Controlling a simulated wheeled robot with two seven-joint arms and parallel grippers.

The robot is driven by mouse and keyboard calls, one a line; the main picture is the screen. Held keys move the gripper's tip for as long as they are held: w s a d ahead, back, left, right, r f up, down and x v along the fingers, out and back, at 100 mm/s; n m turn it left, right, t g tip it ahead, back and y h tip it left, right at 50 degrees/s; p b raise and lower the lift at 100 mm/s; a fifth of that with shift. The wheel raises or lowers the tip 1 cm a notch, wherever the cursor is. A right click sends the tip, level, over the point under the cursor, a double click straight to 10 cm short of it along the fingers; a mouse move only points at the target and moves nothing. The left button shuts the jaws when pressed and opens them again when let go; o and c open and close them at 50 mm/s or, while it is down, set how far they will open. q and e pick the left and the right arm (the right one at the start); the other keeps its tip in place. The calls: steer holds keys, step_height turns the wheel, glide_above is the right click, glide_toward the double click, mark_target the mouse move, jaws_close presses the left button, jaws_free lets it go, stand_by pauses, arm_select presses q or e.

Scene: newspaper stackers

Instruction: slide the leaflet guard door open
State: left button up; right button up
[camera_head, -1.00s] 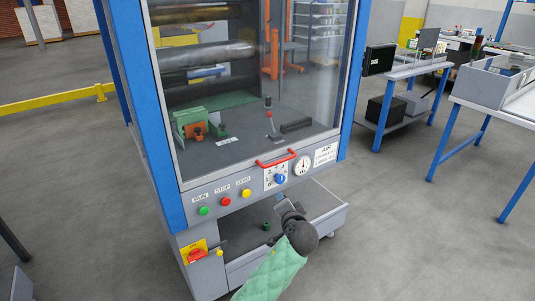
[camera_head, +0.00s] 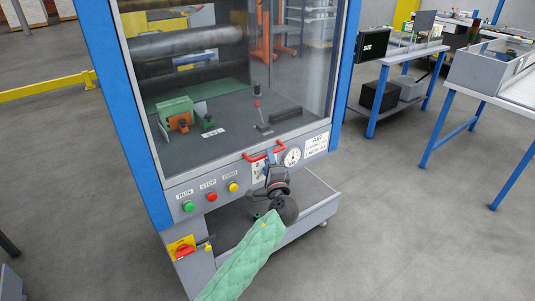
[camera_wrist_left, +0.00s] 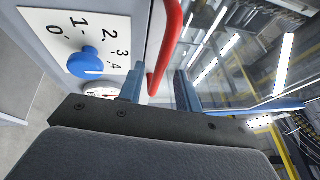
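The guard door (camera_head: 285,85) is a large clear pane in a grey frame on the blue machine, and it is down over the opening. Its red bar handle (camera_head: 256,157) is at the pane's lower edge. My left gripper (camera_head: 269,160) is right at the handle, and its fingers are partly hidden by its own body in the head view. In the left wrist view the two fingers (camera_wrist_left: 160,88) stand apart with the red handle (camera_wrist_left: 167,48) in the space between them, close to the left finger. Contact cannot be told. My right gripper is out of view.
Below the handle are a blue dial knob (camera_wrist_left: 86,63), a round gauge (camera_head: 291,156), and green, red (camera_head: 211,197) and yellow buttons. Blue-legged tables (camera_head: 402,58) stand at the right, with clear floor between.

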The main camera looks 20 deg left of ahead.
arm_select(q)
steer(key=shift+x, duration=1.5)
jaws_close()
